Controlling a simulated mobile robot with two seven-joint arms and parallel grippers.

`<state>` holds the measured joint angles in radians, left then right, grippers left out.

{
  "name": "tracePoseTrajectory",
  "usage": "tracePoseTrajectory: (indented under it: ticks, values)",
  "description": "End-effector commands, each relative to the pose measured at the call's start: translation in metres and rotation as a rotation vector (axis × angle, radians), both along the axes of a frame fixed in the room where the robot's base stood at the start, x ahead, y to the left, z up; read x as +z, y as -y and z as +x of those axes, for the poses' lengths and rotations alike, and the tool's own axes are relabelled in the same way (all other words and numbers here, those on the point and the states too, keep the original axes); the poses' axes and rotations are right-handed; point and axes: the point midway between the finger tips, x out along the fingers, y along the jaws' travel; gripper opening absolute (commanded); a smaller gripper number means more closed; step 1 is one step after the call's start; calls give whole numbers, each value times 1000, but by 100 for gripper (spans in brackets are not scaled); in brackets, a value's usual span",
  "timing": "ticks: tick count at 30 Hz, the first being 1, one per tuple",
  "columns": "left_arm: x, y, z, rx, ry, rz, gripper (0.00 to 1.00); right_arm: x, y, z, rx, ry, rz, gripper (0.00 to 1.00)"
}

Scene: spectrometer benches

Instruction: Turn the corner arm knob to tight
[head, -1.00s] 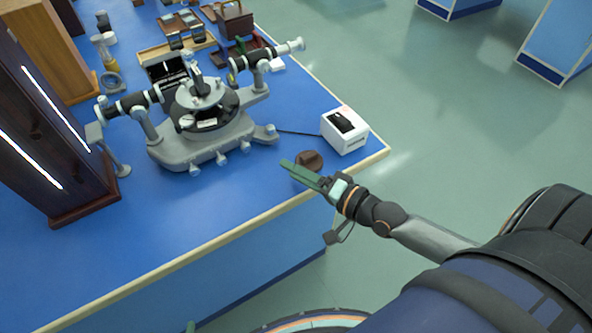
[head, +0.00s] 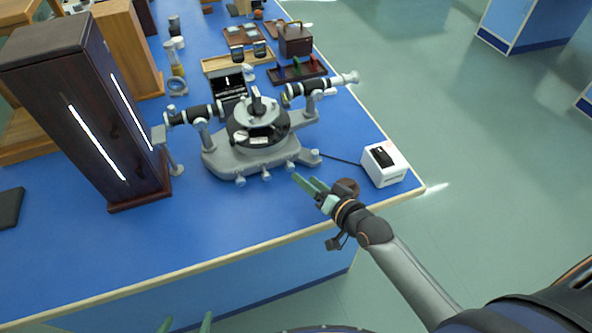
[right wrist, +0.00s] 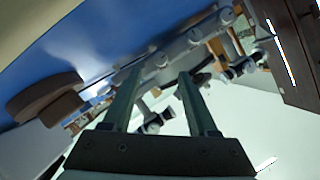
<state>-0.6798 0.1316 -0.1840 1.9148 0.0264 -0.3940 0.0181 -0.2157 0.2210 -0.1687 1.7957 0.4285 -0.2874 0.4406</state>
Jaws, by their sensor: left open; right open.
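The grey spectrometer (head: 222,155) stands on the blue bench, with a black round table in its middle and a telescope tube on each side. Several small pale knobs stick out along its near edge, among them one at the right corner (head: 316,156) and one at the left (head: 240,181). I cannot tell any knob's tightness. My right gripper (head: 302,180) is open and empty just in front of the right corner, apart from it. In the right wrist view its green fingers (right wrist: 159,76) point at the spectrometer's knobs. My left gripper (head: 186,324) is open at the bottom edge, its fingertips showing.
A white box (head: 390,177) with a black front stands right of the spectrometer, a cable running to it. A brown round object (head: 347,186) lies beside my right gripper. A tall dark cabinet (head: 75,120) with a lit slit stands left. The front bench strip is clear.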

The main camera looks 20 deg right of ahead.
Motion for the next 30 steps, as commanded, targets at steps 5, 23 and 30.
tracePoseTrajectory:
  ticks: [5,23,30]
  values:
    - [-3,0,0,0,-1,0,100,-9,-9,30,0,3,1,59]
    - [-5,0,0,0,-1,0,100,-17,-16,53,0,0,1,58]
    - [-5,0,0,0,-1,0,100,-17,-16,52,0,0,1,31]
